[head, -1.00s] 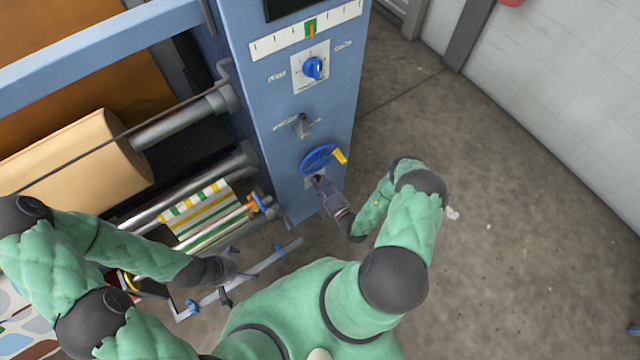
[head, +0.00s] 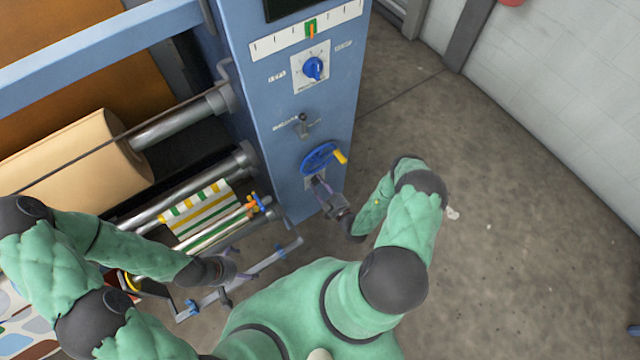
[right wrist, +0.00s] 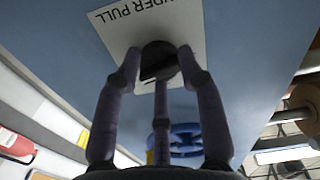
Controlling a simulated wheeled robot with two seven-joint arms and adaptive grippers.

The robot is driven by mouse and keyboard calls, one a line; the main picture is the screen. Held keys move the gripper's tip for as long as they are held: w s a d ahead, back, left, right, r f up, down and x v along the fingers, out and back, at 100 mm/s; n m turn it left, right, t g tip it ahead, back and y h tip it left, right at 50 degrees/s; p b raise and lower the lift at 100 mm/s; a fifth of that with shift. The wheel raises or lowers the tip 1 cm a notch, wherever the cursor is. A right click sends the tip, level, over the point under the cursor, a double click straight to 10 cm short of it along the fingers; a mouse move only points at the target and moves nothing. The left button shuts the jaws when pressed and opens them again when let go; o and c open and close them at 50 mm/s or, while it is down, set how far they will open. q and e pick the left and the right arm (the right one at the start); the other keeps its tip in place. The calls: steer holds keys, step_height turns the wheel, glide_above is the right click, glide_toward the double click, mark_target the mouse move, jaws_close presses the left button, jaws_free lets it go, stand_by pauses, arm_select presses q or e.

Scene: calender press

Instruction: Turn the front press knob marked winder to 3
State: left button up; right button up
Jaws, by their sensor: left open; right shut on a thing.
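The winder knob (right wrist: 158,62) is dark and round, on a white plate (right wrist: 110,20) whose upside-down lettering partly reads "...DER PULL", on the blue press panel. In the right wrist view my right gripper (right wrist: 160,75) is shut on the knob, its fingers around the sides. The scale marks and the number pointed at are hidden. In the head view my right gripper (head: 325,193) reaches the panel just below the blue handwheel (head: 319,158); the knob is covered there. My left gripper (head: 230,283) is open and empty, low at the left near the press's lower bars.
Above the handwheel are a small lever (head: 302,124) and a blue knob (head: 313,68) on a white dial plate. A striped web (head: 204,213) and a large tan roll (head: 80,160) lie left of the panel. Bare floor (head: 520,230) is free at the right.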

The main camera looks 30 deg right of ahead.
steer(key=shift+a+r+m, duration=0.15)
steer(key=shift+a+m, duration=0.2)
steer(key=shift+m, duration=0.15)
steer(key=o, duration=1.1)
steer(key=shift+o, duration=0.2)
steer(key=shift+d, duration=0.1)
steer(key=shift+d, duration=0.1)
steer(key=s, duration=1.2)
steer(key=shift+d, duration=0.45)
